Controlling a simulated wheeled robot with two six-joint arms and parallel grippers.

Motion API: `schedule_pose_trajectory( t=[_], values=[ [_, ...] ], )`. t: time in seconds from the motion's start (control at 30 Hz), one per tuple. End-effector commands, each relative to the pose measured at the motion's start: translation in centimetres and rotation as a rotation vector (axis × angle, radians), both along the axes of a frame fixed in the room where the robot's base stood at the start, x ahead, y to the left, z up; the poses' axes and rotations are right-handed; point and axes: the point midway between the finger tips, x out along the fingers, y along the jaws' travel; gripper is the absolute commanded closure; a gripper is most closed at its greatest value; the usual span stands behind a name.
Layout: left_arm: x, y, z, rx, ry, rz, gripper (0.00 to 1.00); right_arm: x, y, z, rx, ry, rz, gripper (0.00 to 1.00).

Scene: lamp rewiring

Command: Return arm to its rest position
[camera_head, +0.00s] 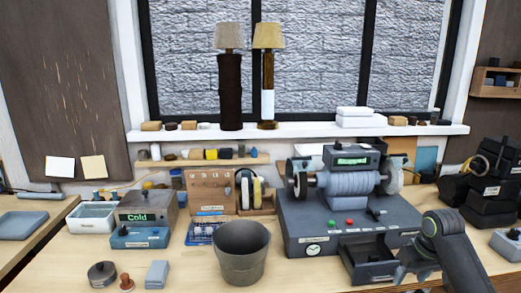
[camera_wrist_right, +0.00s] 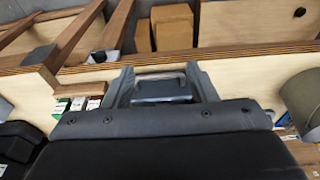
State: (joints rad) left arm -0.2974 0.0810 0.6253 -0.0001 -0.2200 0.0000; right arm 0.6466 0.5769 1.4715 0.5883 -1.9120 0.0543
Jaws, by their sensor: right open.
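My right gripper (camera_head: 403,272) is at the lower right of the head view, beside the open dark drawer (camera_head: 368,262) of the grey bench grinder (camera_head: 340,215). In the right wrist view my right gripper (camera_wrist_right: 160,72) has its two fingers apart, with a dark box-shaped part with a pale handle (camera_wrist_right: 160,86) between them in the picture. I cannot tell whether the fingers touch it. Nothing is clearly held. My left gripper is in neither view.
A grey bucket (camera_head: 241,252) stands at the front middle of the bench. A soldering station (camera_head: 145,222) reading "Cold" is at left. Black stacked units (camera_head: 488,190) stand at right. Two lamps (camera_head: 229,85) are on the sill. Bare wood shows along the front edge.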

Motion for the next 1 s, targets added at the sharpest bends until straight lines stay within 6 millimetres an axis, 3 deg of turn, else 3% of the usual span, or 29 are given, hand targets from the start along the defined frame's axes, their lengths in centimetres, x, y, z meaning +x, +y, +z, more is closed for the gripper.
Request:
schedule_pose_trajectory(
  t=[0.37, 0.53, 0.7, 0.77, 0.9, 1.0],
  values=[
    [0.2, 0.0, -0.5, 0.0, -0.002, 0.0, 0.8, -1.1, -0.8, -11.8, 0.02, 0.008, -0.085, 0.48],
    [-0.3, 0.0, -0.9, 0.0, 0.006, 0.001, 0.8, -3.6, -1.3, -20.4, 0.014, 0.017, -0.136, 0.48],
    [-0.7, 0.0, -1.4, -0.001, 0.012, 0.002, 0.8, -9.8, -1.6, -31.9, -0.016, 0.035, -0.187, 0.48],
    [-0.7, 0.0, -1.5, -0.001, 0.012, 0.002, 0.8, -12.5, -1.5, -35.6, -0.03, 0.04, -0.196, 0.48],
    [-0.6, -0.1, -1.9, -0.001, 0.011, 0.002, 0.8, -20.1, -0.8, -43.3, -0.063, 0.057, -0.204, 0.48],
    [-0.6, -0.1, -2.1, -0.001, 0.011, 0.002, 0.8, -26.2, 0.2, -48.0, -0.082, 0.069, -0.199, 0.48]
  ],
)
